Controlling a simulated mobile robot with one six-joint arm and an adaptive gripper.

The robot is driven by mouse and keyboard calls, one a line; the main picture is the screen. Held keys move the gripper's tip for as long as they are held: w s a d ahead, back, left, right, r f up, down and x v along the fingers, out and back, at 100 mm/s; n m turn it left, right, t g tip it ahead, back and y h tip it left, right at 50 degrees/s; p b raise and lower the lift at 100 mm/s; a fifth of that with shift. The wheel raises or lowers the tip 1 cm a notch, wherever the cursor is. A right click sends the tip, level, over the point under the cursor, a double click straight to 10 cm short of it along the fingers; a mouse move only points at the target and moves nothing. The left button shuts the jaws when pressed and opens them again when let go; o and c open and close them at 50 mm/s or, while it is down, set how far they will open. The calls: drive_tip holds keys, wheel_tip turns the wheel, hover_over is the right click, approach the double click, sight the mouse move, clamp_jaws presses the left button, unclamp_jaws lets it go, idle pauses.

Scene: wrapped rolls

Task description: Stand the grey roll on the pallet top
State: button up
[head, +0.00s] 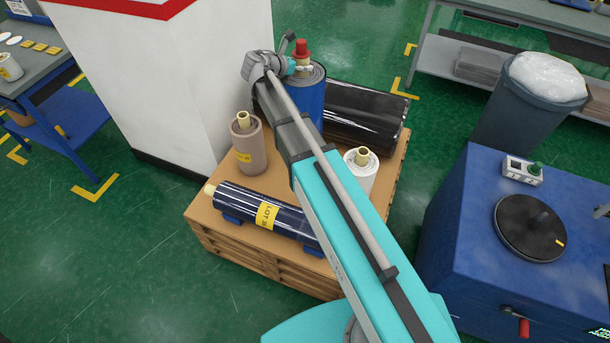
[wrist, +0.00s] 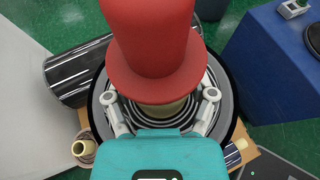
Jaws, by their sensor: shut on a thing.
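An upright roll with a grey ringed end and a blue side (head: 313,104) is at the back of the pallet top (head: 285,258). It is the only roll I see with a grey end, which shows large in the wrist view (wrist: 222,125). A red flanged plug (head: 302,48) sits over its pale core and hides part of it in the wrist view (wrist: 155,70). My gripper (wrist: 160,112) is shut on this roll at its core, just under the plug's flange. My arm hides the roll's lower left side; I cannot tell whether its base touches the pallet.
A taupe roll (head: 250,150) and a white roll (head: 361,172) stand on the pallet. A dark blue roll (head: 240,203) lies on supports at the front; a black roll (head: 365,115) lies at the back. A white wall block (head: 175,80) is left, a blue machine (head: 460,230) right.

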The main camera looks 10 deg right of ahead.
drive_tip(key=shift+a+f, duration=0.1)
drive_tip(key=shift+s+f+b, duration=0.2)
drive_tip(key=shift+f+b, duration=0.15)
drive_tip(key=shift+b, duration=0.1)
drive_tip(key=s+f+n+t+y+b, duration=0.1)
drive_tip(key=s+f+b, duration=0.3)
drive_tip(key=f+b, duration=0.8)
drive_tip(key=s+d+f+n+t+y+b, duration=0.1)
drive_tip(key=s+f+b, duration=0.3)
drive_tip(key=f+b, duration=0.8)
drive_tip(key=shift+s+d+f+n+t+b, duration=0.3)
drive_tip(key=shift+f+n+t+b, duration=0.05)
drive_tip(key=shift+n+t+b, duration=0.05)
drive_tip(key=w+a+f+b, duration=0.1)
drive_tip(key=w+f+b, duration=0.8)
drive_tip(key=w, duration=0.4)
drive_tip(key=shift+a, duration=0.15)
idle(0.4)
drive_tip(key=shift+w, duration=0.1)
